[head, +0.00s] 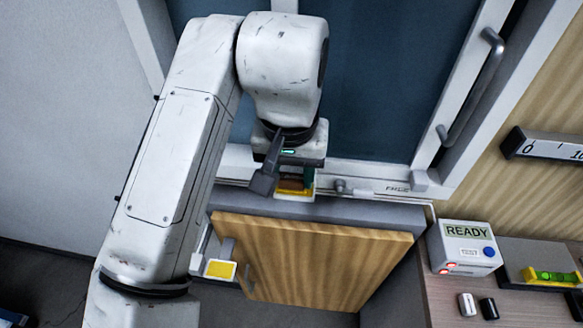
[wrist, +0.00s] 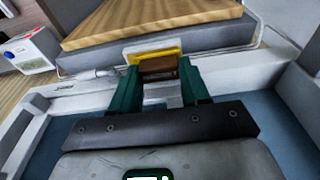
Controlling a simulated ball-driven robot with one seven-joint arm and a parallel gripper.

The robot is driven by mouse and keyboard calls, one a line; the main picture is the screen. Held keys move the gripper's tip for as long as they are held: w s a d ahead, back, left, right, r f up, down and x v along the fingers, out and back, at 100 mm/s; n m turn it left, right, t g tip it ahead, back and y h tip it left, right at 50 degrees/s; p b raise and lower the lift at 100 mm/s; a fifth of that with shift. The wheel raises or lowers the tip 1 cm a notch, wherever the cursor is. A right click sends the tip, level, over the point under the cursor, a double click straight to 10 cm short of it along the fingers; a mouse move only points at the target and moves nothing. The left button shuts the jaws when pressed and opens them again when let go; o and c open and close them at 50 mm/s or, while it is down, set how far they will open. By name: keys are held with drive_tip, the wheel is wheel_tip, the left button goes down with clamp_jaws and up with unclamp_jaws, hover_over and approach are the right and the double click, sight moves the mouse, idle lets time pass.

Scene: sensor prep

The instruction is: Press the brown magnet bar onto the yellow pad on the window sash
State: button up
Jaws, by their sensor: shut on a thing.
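My gripper (wrist: 159,76) has green fingers and is shut on the brown magnet bar (wrist: 158,66), seen between the fingertips in the wrist view. The yellow pad (wrist: 153,55), on a white backing at the window's lower frame, lies just beyond the bar. Whether bar and pad touch, I cannot tell. In the head view my gripper (head: 291,180) is at the bottom rail of the window sash (head: 370,173), with the yellow pad (head: 296,193) showing just below it. The bar is mostly hidden there by the gripper.
A wooden panel (head: 315,260) stands out below the sill (head: 350,209). A second yellow square (head: 221,269) on white is at its left. At right are a READY box (head: 463,248), black and white small pieces, and a yellow level (head: 550,277). A window handle (head: 478,85) juts out above.

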drive_tip(key=shift+s+f, duration=0.1)
drive_tip(key=shift+f, duration=0.15)
drive_tip(key=o, duration=1.6)
drive_tip(key=shift+r, duration=0.2)
drive_tip(key=shift+r, duration=0.15)
drive_tip(key=shift+r+p, duration=2.15)
drive_tip(key=shift+r, duration=0.1)
drive_tip(key=shift+r+p, duration=0.4)
drive_tip(key=shift+r, duration=0.75)
